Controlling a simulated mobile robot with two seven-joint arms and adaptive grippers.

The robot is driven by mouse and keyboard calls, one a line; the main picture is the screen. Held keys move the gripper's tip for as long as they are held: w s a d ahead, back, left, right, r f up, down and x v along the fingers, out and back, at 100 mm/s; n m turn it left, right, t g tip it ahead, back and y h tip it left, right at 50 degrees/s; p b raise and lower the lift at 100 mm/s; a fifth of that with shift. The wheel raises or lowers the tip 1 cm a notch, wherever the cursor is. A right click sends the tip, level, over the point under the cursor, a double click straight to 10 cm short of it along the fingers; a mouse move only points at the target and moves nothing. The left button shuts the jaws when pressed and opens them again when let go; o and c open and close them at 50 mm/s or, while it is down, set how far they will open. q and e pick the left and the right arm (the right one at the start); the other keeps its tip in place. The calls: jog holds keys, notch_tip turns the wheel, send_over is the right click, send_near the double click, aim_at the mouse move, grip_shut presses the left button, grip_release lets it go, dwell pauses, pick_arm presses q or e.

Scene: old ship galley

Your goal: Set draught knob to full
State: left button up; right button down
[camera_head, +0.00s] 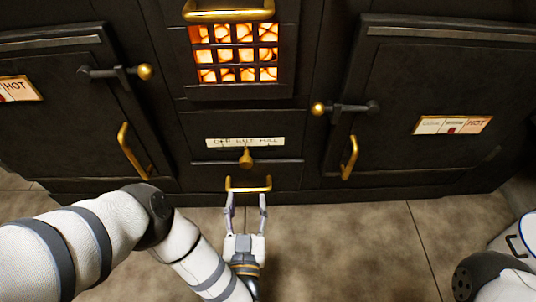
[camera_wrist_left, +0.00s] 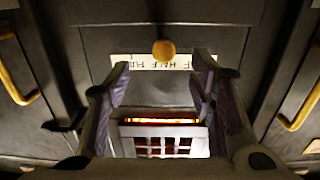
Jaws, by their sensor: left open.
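The brass draught knob (camera_head: 246,160) sits on the dark stove front, just below a white label strip (camera_head: 222,143) reading OFF, HALF, FULL. It stands under about the middle of the strip, near HALF. In the left wrist view, which looks upside down, the knob (camera_wrist_left: 164,49) is ahead, beyond and between the fingers, and partly covers the label (camera_wrist_left: 147,62). My left gripper (camera_head: 246,200) is open and empty, below the knob in the head view. Its fingertips appear near a low brass handle (camera_head: 248,188); contact cannot be told. My right gripper is out of view.
A glowing grate (camera_head: 234,55) is above the knob, with a brass bar (camera_head: 228,14) over it. Oven doors with brass handles (camera_head: 134,150) (camera_head: 349,157) and latches flank the centre. The tiled floor (camera_head: 340,250) in front is clear. Part of my right arm shows at lower right.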

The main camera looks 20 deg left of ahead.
aim_at(245, 166)
pick_arm(q)
jog(key=b+x, duration=0.1)
jog(key=x, duration=0.2)
jog(key=b+x, duration=0.1)
jog(key=x, duration=0.3)
jog(key=r+b+x, duration=0.1)
jog(key=x, duration=0.3)
jog(key=shift+a, duration=0.35)
jog(key=shift+w+r, duration=0.1)
jog(key=shift+w, duration=0.35)
grip_shut()
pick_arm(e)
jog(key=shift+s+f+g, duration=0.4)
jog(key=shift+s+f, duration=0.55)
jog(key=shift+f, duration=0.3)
